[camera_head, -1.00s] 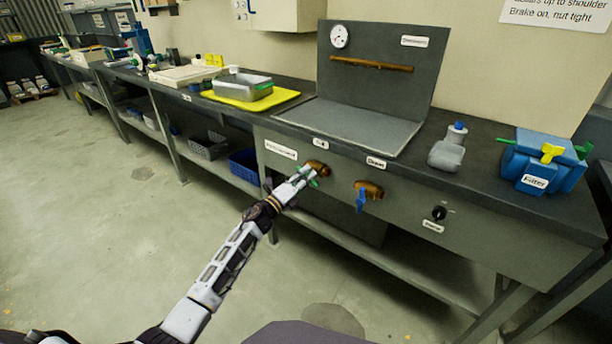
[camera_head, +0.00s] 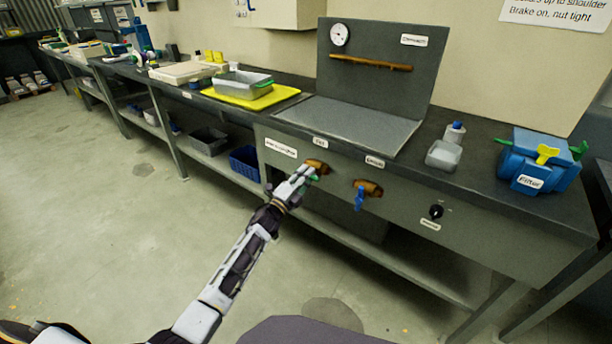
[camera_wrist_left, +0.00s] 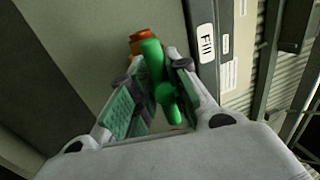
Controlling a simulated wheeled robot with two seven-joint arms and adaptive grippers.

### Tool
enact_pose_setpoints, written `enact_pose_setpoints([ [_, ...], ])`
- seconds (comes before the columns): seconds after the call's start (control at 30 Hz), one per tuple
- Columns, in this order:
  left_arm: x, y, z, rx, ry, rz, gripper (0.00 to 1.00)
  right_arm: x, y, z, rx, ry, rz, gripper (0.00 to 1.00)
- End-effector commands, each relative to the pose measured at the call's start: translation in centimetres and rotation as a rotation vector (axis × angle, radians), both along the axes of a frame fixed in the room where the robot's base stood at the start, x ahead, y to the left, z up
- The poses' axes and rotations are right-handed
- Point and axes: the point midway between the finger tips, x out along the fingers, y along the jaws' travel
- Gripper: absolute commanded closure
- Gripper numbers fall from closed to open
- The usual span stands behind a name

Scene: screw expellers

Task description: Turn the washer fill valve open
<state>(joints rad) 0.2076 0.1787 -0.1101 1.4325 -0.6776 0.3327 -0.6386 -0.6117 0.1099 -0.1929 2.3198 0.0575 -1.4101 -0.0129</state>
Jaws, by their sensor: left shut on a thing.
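The fill valve has a brass body (camera_head: 317,166) on the front panel of the grey washer bench, below a small label. Its green handle (camera_wrist_left: 158,80) lies between the fingers of my left gripper (camera_wrist_left: 155,95) in the left wrist view, beside a label reading "Fill". In the head view my left gripper (camera_head: 306,174) is at the valve and hides most of the green handle. The left gripper is shut on the handle. A second brass valve with a blue handle (camera_head: 360,198) sits to the right, apart from the gripper. My right gripper is not in view.
A black knob (camera_head: 436,211) is further right on the panel. The floor in front is clear.

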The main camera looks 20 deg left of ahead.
Motion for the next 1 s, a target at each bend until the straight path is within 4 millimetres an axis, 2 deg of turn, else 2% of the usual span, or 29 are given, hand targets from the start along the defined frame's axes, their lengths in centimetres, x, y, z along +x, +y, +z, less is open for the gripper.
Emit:
enact_pose_setpoints([
  [0.03,0.1,-0.1,0.6,-0.005,-0.008,-0.004,1.00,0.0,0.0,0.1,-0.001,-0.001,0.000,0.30],
  [0.17,0.1,-0.1,0.6,-0.005,-0.009,-0.002,1.00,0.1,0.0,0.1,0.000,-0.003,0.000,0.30],
  [0.2,0.1,-0.1,0.6,-0.005,-0.009,-0.002,0.77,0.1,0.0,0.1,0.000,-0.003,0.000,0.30],
  [0.3,0.1,0.0,0.5,-0.004,-0.008,-0.001,0.64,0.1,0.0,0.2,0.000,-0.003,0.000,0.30],
  [0.77,-0.2,0.1,0.1,0.000,-0.003,0.001,0.64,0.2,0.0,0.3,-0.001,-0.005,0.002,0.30],
  [1.0,-1.3,0.6,-0.3,0.000,-0.002,0.001,0.64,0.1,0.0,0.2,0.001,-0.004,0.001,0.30],
])
